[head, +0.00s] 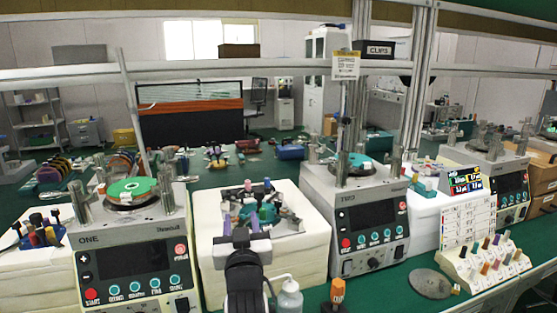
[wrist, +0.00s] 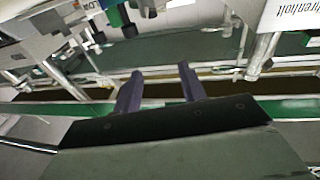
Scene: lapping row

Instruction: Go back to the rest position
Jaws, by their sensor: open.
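My gripper (head: 241,220) is in the lower middle of the head view, reaching forward over the white block (head: 300,257) between the two machines. Its two purple fingers stand apart with nothing between them. The wrist view shows the same open gripper (wrist: 159,76), with bare fingers and the scene tilted behind. A small teal and metal fixture (head: 277,217) with coloured knobs sits on the white block just beyond the fingers. I cannot tell from the head view whether the fingers touch it.
Machine ONE (head: 130,262) stands left and machine TWO (head: 368,228) right, each with a green disc on top. A clear bottle (head: 289,298) and an orange-capped item (head: 337,292) are near the front edge. A rack of coloured pegs (head: 490,262) stands at right. A metal rail (head: 240,68) crosses above.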

